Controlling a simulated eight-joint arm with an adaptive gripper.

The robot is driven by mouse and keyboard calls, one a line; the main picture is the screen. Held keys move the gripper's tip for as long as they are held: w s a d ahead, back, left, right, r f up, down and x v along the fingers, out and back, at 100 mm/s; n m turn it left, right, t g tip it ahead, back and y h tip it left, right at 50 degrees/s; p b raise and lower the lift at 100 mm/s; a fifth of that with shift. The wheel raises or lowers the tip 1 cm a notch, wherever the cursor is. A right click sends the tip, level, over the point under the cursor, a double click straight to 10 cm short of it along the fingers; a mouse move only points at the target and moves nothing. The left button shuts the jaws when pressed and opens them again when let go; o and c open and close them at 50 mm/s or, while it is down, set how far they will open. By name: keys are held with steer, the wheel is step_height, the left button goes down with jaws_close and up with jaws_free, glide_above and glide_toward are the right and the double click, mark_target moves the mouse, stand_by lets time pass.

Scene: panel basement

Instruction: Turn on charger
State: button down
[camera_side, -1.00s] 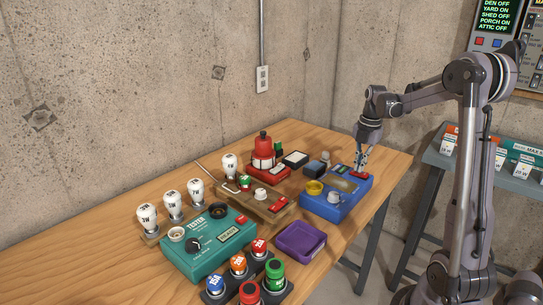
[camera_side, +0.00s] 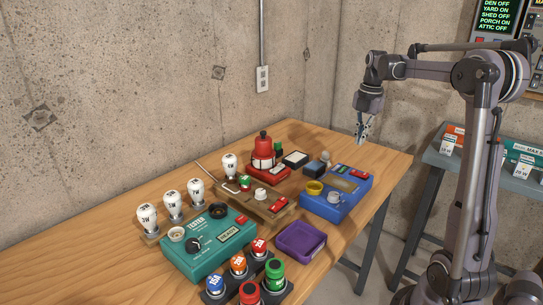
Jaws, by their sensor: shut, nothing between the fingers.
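A blue box (camera_side: 322,207) stands on the right part of the wooden bench; it is probably the charger, though I can read no label on it. A red switch (camera_side: 361,174) sits at its far right corner; its position is too small to tell. The box also has an olive panel (camera_side: 346,183), a yellow ring (camera_side: 314,188) and a pale round socket (camera_side: 334,197). My gripper (camera_side: 360,140) is shut and empty, pointing down in the air above the red switch, clear of the box.
A teal tester (camera_side: 228,246), a wooden board with a red switch (camera_side: 278,204), a red device (camera_side: 263,155) and a purple tray (camera_side: 300,240) stand to the left. Several white bulbs and coloured fuses stand nearby. Space above the blue box is open.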

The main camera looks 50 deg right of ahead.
steer(key=shift+w+r, duration=0.15)
steer(key=shift+r, duration=1.05)
steer(key=shift+w+r, duration=0.15)
steer(key=shift+r, duration=1.05)
steer(key=w+a+f+m+t+h, duration=0.1)
steer(key=a+f+m+t, duration=0.15)
steer(key=a+m, duration=1.15)
steer(key=s+a+f+m+t, duration=0.2)
steer(key=s+a+f, duration=0.1)
steer(key=a, duration=0.6)
steer(key=s+a+f+m+t+y, duration=0.1)
steer(key=a+f, duration=0.3)
steer(key=a, duration=0.6)
steer(key=shift+s+a+f+m+t, duration=0.35)
steer(key=shift+s+m+t, duration=0.2)
steer(key=shift+s, duration=0.35)
steer(key=c, duration=2.1)
jaws_free()
